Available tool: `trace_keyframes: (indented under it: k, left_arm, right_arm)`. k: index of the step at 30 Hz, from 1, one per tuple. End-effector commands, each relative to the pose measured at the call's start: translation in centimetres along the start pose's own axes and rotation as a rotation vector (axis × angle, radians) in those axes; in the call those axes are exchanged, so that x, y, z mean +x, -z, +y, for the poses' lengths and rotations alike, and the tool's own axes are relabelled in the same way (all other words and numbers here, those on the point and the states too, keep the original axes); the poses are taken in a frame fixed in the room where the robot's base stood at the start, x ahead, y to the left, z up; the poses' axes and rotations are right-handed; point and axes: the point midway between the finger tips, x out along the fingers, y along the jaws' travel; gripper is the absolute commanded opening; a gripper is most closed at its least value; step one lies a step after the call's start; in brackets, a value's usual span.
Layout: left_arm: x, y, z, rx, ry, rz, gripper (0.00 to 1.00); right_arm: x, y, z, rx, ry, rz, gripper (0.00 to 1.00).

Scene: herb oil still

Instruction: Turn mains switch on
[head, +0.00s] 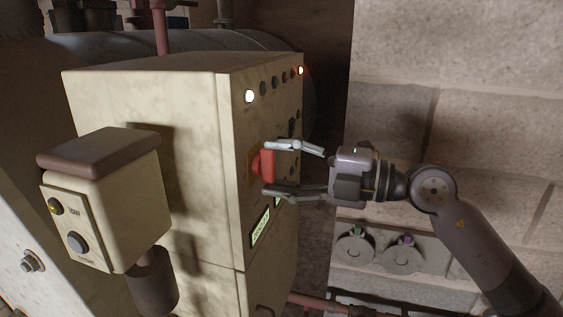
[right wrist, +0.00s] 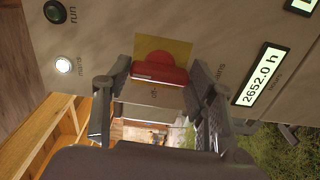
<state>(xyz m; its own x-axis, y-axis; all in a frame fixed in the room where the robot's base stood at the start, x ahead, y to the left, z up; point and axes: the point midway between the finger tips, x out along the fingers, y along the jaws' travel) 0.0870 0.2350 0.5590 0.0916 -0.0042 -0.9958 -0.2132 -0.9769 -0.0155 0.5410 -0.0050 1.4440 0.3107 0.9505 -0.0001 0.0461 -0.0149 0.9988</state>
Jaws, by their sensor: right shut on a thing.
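The mains switch is a red rotary handle (head: 267,166) on the side face of the cream control cabinet. In the right wrist view the red handle (right wrist: 158,73) sits on a yellow plate (right wrist: 178,46); in the head view the handle stands about upright. My right gripper (head: 268,168) reaches in from the right, one finger above and one below the handle. In the wrist view its fingers (right wrist: 160,75) lie on both sides of the handle, shut on it. A lamp labelled mains (right wrist: 63,64) glows white. My left gripper is not in view.
A display (right wrist: 262,88) reads 2652.0 h. A button box (head: 105,190) stands at left. A block wall (head: 470,90) is at right.

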Motion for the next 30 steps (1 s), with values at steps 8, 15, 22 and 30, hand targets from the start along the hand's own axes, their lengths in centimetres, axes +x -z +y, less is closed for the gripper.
trace_keyframes:
  k: [8, 15, 22, 30]
  left_arm:
    - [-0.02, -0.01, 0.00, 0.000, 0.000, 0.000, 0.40]
    - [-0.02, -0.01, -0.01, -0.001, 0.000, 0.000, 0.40]
    - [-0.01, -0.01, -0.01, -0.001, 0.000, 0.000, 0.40]
    - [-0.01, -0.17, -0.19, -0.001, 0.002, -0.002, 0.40]
  right_arm:
    - [-0.02, -0.01, 0.13, 0.007, -0.004, 0.000, 0.24]
    - [0.00, 0.02, 0.08, 0.006, -0.002, 0.001, 0.62]
    - [0.02, 0.04, 0.02, 0.005, -0.001, 0.002, 0.72]
    - [-0.35, 0.01, -0.04, 0.005, 0.000, 0.001, 0.72]
